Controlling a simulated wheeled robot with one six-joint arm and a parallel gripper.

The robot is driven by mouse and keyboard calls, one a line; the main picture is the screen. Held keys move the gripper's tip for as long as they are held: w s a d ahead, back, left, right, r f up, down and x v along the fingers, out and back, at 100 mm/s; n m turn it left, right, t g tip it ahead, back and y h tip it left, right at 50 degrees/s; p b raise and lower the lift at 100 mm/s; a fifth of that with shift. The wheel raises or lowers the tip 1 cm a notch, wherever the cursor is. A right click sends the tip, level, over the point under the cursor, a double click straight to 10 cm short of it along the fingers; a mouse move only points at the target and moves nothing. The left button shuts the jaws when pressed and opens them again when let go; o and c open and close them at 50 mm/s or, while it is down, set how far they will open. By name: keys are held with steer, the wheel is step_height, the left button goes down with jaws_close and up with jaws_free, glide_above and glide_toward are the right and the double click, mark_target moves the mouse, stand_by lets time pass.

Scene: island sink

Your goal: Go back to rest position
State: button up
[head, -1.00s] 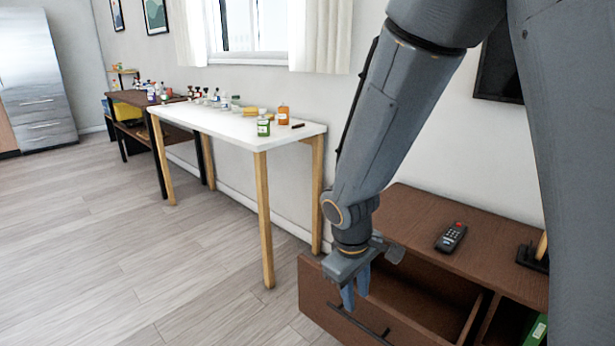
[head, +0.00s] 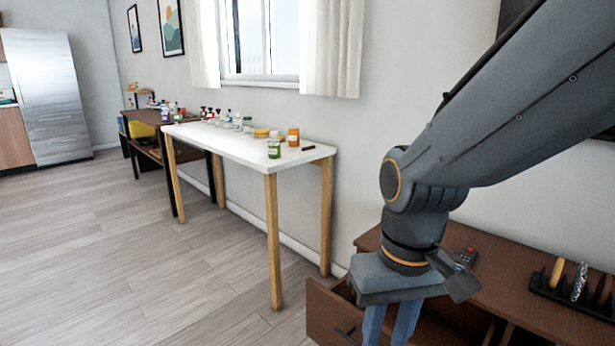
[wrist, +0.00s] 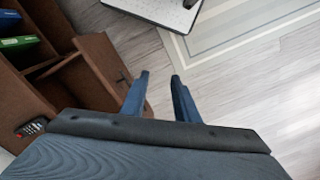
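The gripper is open and empty. The lower fingertips are cut off by the bottom edge of the head view.
The brown cabinet (head: 530,318) has its drawer (head: 328,312) pulled out. A remote (head: 467,256) and a dark rack (head: 572,292) are on its top. A white table (head: 225,142) with bottles stands left, against the wall. The floor (head: 130,250) at left is clear.

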steer(key=d+r+m+p, duration=0.2)
steer(key=d+r+p, duration=0.5)
steer(key=p, duration=0.6)
steer(key=shift+d+r+h+p, duration=0.25)
steer(key=shift+d+h+p, duration=0.1)
steer(key=shift+d, duration=0.1)
steer(key=shift+s, duration=0.1)
stand_by(0.5)
